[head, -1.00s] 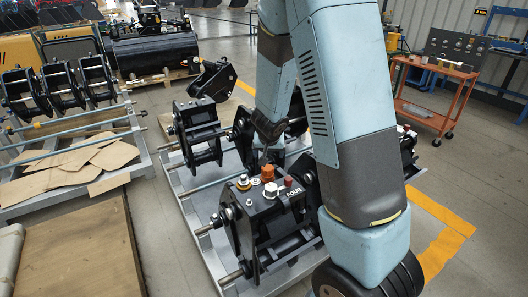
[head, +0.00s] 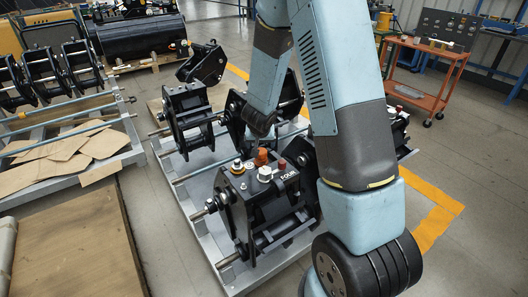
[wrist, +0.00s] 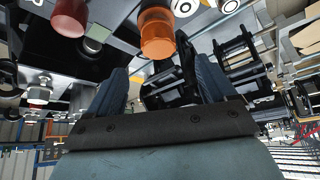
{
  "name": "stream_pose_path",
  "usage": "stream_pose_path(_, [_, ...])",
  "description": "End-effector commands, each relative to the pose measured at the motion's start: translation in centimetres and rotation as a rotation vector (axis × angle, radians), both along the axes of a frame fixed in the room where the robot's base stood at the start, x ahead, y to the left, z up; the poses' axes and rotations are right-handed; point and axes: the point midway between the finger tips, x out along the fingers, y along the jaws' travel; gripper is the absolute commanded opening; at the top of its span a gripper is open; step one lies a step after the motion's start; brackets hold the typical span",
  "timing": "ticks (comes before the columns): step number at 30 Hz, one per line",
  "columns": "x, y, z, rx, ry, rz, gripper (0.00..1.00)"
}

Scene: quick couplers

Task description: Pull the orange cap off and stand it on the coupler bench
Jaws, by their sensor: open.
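The orange cap (head: 262,157) stands on top of the black coupler marked FOUR (head: 250,187), among white, brass and red fittings. In the wrist view the orange cap (wrist: 157,35) is at the top centre, beyond the fingers and between them sideways. My gripper (head: 264,138) hangs just above and behind the cap in the head view, where the fingertips are hard to make out. In the wrist view my gripper's two blue-grey fingers (wrist: 163,80) are apart with nothing between them. I cannot tell which surface is the coupler bench.
A dark red cap (wrist: 70,17) is beside the orange one in the wrist view. More black couplers (head: 190,115) stand behind on the grey frame (head: 192,207). An orange cart (head: 425,82) is at the back right.

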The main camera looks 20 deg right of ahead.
Motion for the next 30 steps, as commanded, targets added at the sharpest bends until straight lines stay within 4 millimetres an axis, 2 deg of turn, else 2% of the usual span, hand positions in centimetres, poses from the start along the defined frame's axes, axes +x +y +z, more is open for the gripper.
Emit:
stream_pose_path(18, [3.5, -1.1, -6.4, 0.001, 0.002, -0.002, 0.84])
stream_pose_path(30, [4.1, -1.2, -7.5, 0.001, 0.0, -0.002, 0.84])
